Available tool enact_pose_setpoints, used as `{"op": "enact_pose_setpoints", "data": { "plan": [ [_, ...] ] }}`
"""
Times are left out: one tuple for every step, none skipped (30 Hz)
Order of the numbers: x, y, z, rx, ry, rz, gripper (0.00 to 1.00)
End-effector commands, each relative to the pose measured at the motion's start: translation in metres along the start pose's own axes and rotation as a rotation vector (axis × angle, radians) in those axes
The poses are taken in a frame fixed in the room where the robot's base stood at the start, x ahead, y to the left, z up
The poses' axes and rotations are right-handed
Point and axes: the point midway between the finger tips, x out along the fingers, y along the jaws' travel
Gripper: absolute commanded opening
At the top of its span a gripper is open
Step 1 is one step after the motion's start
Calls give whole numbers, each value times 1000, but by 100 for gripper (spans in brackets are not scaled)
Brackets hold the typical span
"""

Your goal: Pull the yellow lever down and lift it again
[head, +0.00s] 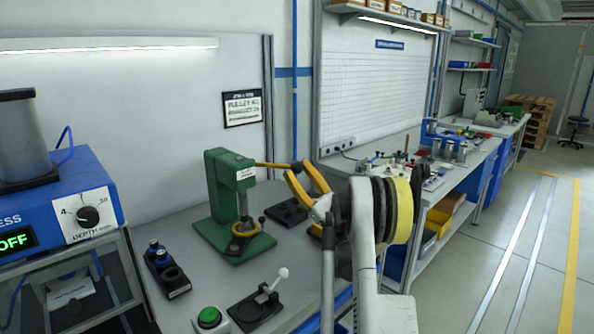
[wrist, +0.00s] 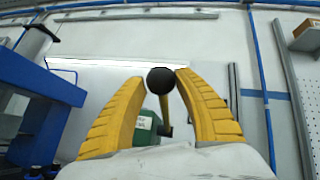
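The yellow lever (head: 272,165) sticks out to the right, near level, from the head of the green press (head: 226,183). Its black knob (wrist: 161,81) shows in the wrist view, with the yellow shaft (wrist: 166,106) running behind it. The green press (wrist: 146,128) is partly hidden there by a finger. My gripper (head: 297,168) has yellow fingers and is at the lever's end. The fingertips stand apart on either side of the knob, very close to it. I see no firm grip, and contact is hard to tell.
The grey bench also holds a white-knobbed lever (head: 283,273), a green button (head: 209,317) and a small black holder (head: 165,269). A blue box with a dial (head: 87,215) stands at the left. A dark plate (head: 288,212) lies right of the press, below my gripper.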

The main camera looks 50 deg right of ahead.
Motion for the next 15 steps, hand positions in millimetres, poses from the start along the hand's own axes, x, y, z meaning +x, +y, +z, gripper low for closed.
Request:
{"op": "enact_pose_setpoints", "data": {
  "plan": [
    [-1, 1, -1, 0, 0, 1, 53],
    [-1, 1, -1, 1, 0, 1, 56],
    [-1, 1, -1, 1, 0, 1, 56],
    [0, 1, -1, 1, 0, 0, 56],
    [0, 0, -1, 1, -1, 0, 56],
    [0, 0, 0, 1, -1, 0, 56],
    [0, 0, 0, 1, -1, 0, 56],
    [0, 0, 0, 1, -1, -1, 56],
    [0, 0, 0, 1, -1, -1, 56],
    [0, 0, 0, 1, -1, -1, 56],
    [-1, 0, 0, 1, -1, -1, 56],
    [-3, 0, 0, 1, -1, -2, 56],
    [-6, 0, 0, 0, -1, -2, 56],
    [-9, -1, 0, 0, -1, -2, 56],
    [-15, -1, 0, -1, -1, -2, 56]
  ]
}}
